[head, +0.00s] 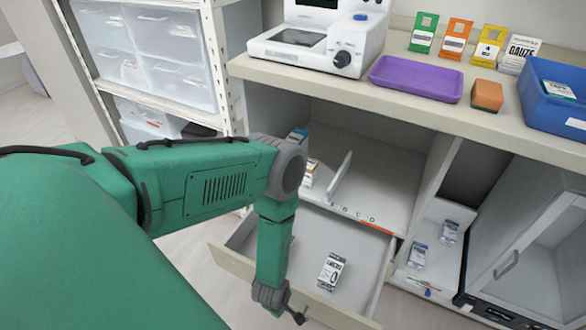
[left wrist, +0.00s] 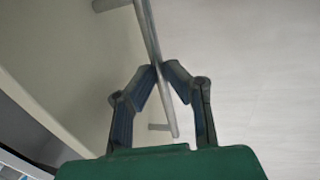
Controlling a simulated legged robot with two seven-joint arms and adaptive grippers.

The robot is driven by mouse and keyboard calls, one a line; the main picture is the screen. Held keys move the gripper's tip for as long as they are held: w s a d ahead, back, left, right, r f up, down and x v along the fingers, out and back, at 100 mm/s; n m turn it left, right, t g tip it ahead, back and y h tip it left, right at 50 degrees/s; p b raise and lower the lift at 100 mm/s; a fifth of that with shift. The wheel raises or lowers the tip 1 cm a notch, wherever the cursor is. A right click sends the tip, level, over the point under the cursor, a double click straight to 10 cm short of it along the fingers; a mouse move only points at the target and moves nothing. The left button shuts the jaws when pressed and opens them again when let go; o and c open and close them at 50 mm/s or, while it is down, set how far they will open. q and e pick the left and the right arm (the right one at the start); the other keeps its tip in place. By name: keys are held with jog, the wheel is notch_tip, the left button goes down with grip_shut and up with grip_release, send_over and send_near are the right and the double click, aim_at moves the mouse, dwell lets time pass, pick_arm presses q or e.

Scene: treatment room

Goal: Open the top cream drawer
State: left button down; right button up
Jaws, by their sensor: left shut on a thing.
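The cream drawer (head: 232,262) stands pulled out below the counter in the head view, its white inside showing. A small white and black box (head: 331,270) lies in it. My left gripper (head: 298,316) is at the outside of the drawer front; its fingers are mostly hidden in the head view. In the left wrist view my left gripper (left wrist: 162,70) is shut on a metal bar handle (left wrist: 149,35), which runs between the fingertips. The cream drawer front (left wrist: 70,60) is beside it. My right gripper is in neither view.
The counter (head: 400,95) above holds a white device (head: 320,35), a purple tray (head: 416,78), an orange-brown block (head: 487,95) and a blue bin (head: 555,95). An open shelf (head: 385,180) lies above the drawer. A grey cabinet (head: 530,240) stands at right. Pale floor (left wrist: 260,80) is clear.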

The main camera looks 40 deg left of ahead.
pick_arm(q)
jog(key=s+d+p, duration=0.1)
jog(key=s+d, duration=0.1)
jog(key=s, duration=0.6)
jog(key=shift+d+r, duration=0.15)
jog(key=shift+d, duration=0.25)
jog(key=c, duration=1.6)
grip_release()
jog(key=shift+s+a, duration=0.1)
notch_tip(320, 180, up, 12)
jog(key=s, duration=0.2)
jog(key=shift+d, duration=0.35)
